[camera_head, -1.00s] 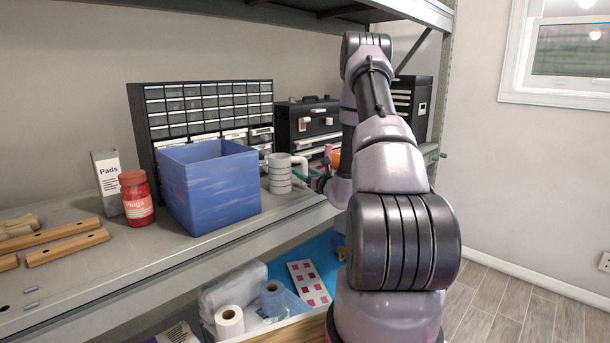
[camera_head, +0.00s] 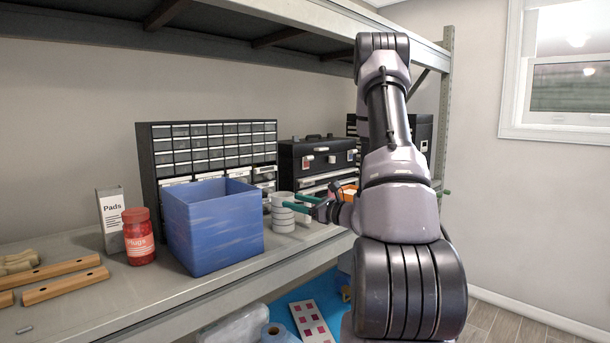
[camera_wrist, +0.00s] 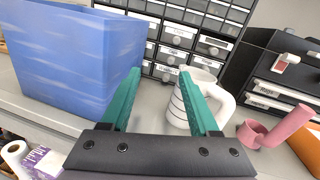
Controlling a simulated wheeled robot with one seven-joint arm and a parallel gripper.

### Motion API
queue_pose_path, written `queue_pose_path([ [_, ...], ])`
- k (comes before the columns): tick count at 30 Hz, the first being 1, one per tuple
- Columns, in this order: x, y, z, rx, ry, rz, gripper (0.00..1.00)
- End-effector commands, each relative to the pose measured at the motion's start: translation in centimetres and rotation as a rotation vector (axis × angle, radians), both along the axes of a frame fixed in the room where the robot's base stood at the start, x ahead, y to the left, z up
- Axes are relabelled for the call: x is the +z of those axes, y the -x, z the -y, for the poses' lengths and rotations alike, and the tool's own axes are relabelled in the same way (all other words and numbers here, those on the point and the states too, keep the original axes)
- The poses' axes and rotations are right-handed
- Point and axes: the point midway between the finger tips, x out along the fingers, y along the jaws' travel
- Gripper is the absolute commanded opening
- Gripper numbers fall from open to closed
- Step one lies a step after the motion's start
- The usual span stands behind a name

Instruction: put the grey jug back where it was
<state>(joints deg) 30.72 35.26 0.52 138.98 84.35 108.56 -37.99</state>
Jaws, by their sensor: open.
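The grey jug (camera_head: 283,217), pale with dark bands, stands upright on the shelf just right of the blue bin. In the wrist view the jug (camera_wrist: 178,108) is partly behind my right-hand finger, with its handle on the right. My gripper (camera_head: 291,201) has two green fingers, spread apart and pointing left, overlapping the jug in the head view. In the wrist view my gripper (camera_wrist: 160,71) is open with nothing held between the fingers. I cannot tell whether a finger touches the jug.
The blue bin (camera_head: 212,228) stands close left of the jug. A drawer cabinet (camera_head: 205,150) and black toolbox (camera_head: 317,157) are behind. A pink object (camera_wrist: 285,128) and an orange one (camera_wrist: 304,151) lie right of the jug. A red jar (camera_head: 139,240) and Pads box (camera_head: 111,218) stand left.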

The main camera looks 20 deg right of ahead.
Motion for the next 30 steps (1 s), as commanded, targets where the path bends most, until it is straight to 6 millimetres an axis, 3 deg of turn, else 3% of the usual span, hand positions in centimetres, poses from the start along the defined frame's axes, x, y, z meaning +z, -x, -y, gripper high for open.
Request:
queue_pose_path([
  [1,2.8,0.9,-3.3,0.121,0.063,0.030,0.62],
  [6,7.7,6.7,-12.2,0.505,0.319,0.076,0.62],
  [9,9.2,10.9,-15.5,0.693,0.510,0.104,0.62],
  [12,10.0,15.1,-17.3,0.847,0.726,0.133,0.62],
  [16,10.6,19.6,-17.6,0.989,1.040,0.180,0.62],
  [21,12.0,23.5,-15.5,1.056,1.484,0.264,0.62],
  [27,15.3,25.3,-12.3,0.982,1.922,0.372,0.62],
  [30,16.7,25.6,-11.3,0.935,2.050,0.407,0.62],
])
